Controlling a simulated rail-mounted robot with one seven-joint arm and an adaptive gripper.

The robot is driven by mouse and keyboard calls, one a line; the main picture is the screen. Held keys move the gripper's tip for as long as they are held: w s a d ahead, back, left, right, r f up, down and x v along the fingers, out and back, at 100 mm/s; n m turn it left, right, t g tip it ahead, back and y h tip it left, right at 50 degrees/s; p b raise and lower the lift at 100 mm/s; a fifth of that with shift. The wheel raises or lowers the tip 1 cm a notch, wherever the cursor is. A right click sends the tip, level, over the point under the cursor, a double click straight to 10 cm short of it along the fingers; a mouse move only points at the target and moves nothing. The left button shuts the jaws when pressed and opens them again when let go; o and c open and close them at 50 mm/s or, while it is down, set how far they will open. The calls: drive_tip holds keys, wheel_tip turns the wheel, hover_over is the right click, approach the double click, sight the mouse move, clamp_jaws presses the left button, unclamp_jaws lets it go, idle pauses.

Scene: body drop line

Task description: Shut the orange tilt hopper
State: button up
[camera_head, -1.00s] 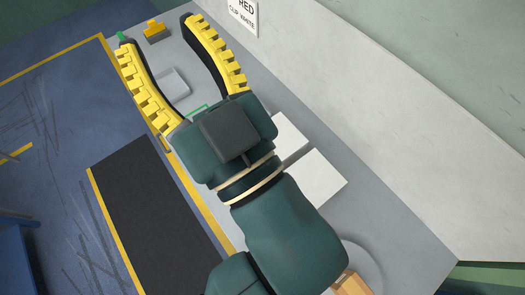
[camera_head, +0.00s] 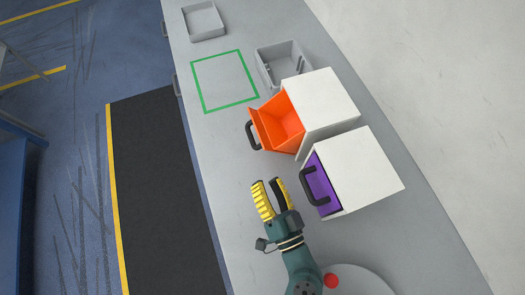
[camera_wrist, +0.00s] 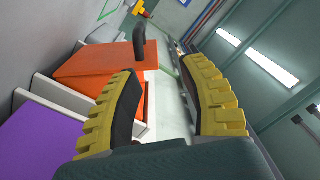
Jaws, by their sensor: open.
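The orange tilt hopper (camera_head: 281,122) is tipped open out of its white housing (camera_head: 329,98), with its black handle (camera_head: 253,135) toward the left. It looks empty inside. My gripper (camera_head: 269,183) is open and empty, in front of and below the orange hopper in the head view, apart from it. In the wrist view the orange hopper (camera_wrist: 95,68) and its handle (camera_wrist: 139,42) show beyond the left finger of my gripper (camera_wrist: 165,105). The handle is not between the fingers.
A purple hopper (camera_head: 323,186) with a black handle sits shut in a white housing (camera_head: 367,168), right of my gripper. A grey tray (camera_head: 282,62) and a green square outline (camera_head: 224,80) lie beyond. Another grey tray (camera_head: 203,20) stands farther back. The left bench strip is clear.

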sight(251, 138)
drive_tip(key=f, duration=0.2)
drive_tip(key=s+f, duration=0.1)
drive_tip(key=shift+d+f+m+h+b, duration=0.2)
drive_tip(key=shift+d+m+h+b, duration=0.1)
drive_tip(key=shift+d+h, duration=0.1)
drive_tip(key=shift+d, duration=0.1)
drive_tip(key=p+x, duration=0.3)
drive_tip(key=x, duration=1.3)
drive_tip(key=shift+w+r+p, duration=0.1)
drive_tip(key=shift+w+p, duration=0.15)
drive_tip(key=shift+p, duration=0.1)
clamp_jaws()
